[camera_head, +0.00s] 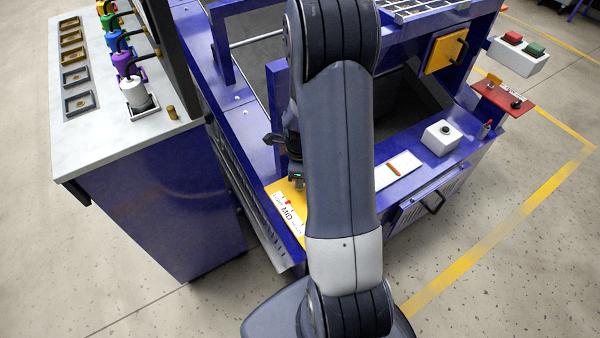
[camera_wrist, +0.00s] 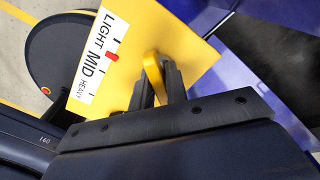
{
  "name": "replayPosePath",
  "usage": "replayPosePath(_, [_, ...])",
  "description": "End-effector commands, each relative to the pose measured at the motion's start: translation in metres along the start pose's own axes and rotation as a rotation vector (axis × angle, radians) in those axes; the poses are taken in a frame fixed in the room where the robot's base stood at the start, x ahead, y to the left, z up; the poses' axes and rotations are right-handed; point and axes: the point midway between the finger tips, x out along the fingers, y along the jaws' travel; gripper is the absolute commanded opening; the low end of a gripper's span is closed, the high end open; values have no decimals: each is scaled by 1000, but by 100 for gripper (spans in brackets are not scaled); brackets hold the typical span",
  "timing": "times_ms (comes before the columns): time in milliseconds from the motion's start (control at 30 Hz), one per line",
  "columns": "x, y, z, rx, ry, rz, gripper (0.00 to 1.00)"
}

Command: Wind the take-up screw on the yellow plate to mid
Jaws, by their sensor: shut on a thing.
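The yellow plate (camera_wrist: 165,32) carries a white scale strip (camera_wrist: 98,62) reading LIGHT, MID and HEAVY. A red pointer (camera_wrist: 112,57) stands on the strip beside the word MID. In the wrist view my gripper (camera_wrist: 158,76) is shut on a yellow grip piece (camera_wrist: 152,68), seemingly the take-up screw's handle, in front of the plate. In the head view the plate (camera_head: 272,187) sits at the near left corner of the blue machine, and my gripper (camera_head: 294,178) is over it, partly hidden by my arm. The screw's shaft is hidden.
A pale bench (camera_head: 75,140) with coloured handled items stands at left. Open floor lies in front.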

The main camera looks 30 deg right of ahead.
Motion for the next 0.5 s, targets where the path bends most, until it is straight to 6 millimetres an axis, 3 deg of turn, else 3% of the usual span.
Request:
replayPosePath(300, [0, 0, 0, 316, 0, -1, 0])
replayPosePath(500, [0, 0, 0, 404, -2, 0, 0])
